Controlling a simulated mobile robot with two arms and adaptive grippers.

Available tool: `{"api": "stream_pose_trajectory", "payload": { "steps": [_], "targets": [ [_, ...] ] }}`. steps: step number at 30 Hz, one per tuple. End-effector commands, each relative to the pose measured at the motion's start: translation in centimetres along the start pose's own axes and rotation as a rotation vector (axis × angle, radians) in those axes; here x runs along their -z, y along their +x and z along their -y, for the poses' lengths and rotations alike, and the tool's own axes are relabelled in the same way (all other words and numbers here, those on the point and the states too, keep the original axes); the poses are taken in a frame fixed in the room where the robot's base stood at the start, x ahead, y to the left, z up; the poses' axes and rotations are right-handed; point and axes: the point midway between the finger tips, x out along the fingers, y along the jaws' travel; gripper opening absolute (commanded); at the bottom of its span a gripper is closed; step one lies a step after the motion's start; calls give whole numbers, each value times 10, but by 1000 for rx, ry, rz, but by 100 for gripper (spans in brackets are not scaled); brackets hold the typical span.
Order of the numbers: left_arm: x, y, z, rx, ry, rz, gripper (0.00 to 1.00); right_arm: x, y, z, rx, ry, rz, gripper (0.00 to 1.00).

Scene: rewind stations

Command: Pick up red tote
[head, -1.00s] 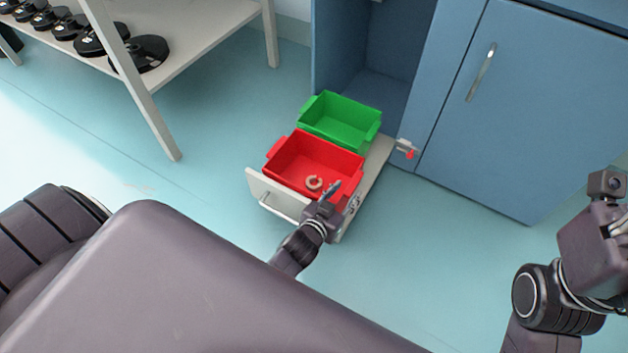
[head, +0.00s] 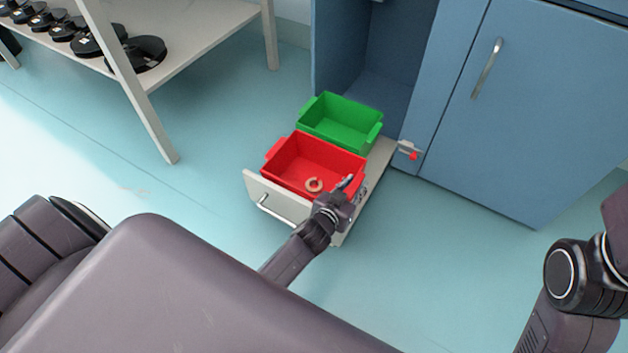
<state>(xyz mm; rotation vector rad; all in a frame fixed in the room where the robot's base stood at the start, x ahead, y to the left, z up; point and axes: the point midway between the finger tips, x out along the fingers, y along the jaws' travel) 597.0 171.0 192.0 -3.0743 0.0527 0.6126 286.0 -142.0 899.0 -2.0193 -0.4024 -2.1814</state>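My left gripper (head: 346,186) is at the tote's near right corner, over the drawer's right side. Its fingers are small and partly overlap the tote's edge, so I cannot tell whether they are open, shut or touching it. My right arm shows at the lower right, but its gripper is out of the picture.
A green tote (head: 340,122) sits behind the red one, close to it. A blue cabinet (head: 520,110) stands at the right, with a small red-tipped latch (head: 410,151) by the drawer. A shelf (head: 190,45) with several black spools is at the upper left. The floor between is clear.

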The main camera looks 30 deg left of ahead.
Motion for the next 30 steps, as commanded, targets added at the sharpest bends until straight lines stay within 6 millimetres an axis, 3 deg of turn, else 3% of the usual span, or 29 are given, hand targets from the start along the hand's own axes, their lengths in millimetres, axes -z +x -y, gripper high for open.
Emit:
{"api": "stream_pose_trajectory", "payload": {
  "steps": [6, 23, 30],
  "targets": [
    [0, 0, 0, 0, 0, 0, 0, 0, 0, 0, 0, 0, 1, 40],
    [4, 0, 0, -1, 2, -6, 0, 0, 1, 0, -1, 1, 0, 40],
    [18, -6, 0, -1, 3, -8, 0, 0, 4, -2, -7, 2, 5, 40]
  ]
}}
